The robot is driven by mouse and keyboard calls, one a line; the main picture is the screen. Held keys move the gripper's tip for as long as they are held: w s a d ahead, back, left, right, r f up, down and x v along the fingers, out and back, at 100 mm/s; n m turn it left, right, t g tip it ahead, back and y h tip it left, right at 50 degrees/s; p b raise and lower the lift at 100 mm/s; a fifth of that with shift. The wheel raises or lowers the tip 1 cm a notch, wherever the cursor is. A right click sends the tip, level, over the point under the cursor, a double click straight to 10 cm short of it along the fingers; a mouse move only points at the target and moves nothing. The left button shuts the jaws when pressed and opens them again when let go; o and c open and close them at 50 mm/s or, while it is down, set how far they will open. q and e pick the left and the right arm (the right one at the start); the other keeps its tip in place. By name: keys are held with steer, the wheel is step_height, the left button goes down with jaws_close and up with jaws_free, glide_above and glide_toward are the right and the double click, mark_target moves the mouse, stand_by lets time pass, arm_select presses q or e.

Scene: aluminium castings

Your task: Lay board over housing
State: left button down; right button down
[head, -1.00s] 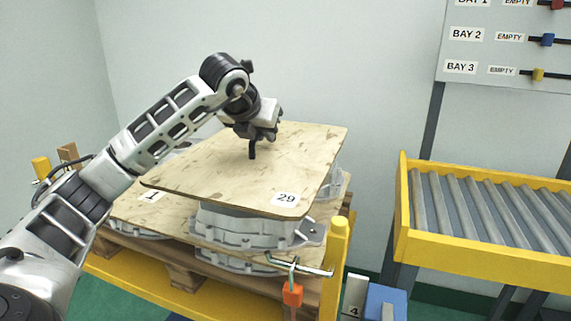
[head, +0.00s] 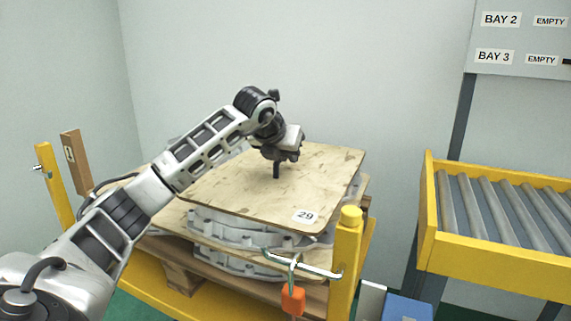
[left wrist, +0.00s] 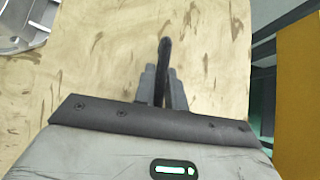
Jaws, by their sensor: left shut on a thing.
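The board (head: 250,195) is a plywood sheet labelled 29. It lies nearly level over the grey cast housing (head: 225,225), whose front side shows beneath it. I cannot tell whether they touch. A black upright grip (head: 276,171) stands on the board's middle. My left gripper (head: 278,160) is above the board, shut on this grip. In the left wrist view, the fingers (left wrist: 164,82) close around the grip, with the board's wood (left wrist: 100,60) filling much of the view. Part of a grey casting (left wrist: 22,22) shows at top left. My right gripper is not in view.
A lower plywood sheet (head: 165,218) and more castings lie beneath on a yellow-framed stand. A yellow post (head: 347,255) and a metal T-handle with an orange end (head: 293,299) stand close to the front right corner. A roller conveyor (head: 500,215) is at right.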

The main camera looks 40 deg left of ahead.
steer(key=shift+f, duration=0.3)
arm_select(q)
steer(key=shift+f, duration=0.1)
steer(key=c, duration=1.5)
jaws_free()
steer(key=shift+f, duration=0.1)
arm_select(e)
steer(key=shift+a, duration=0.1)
arm_select(q)
steer(key=shift+o, duration=0.2)
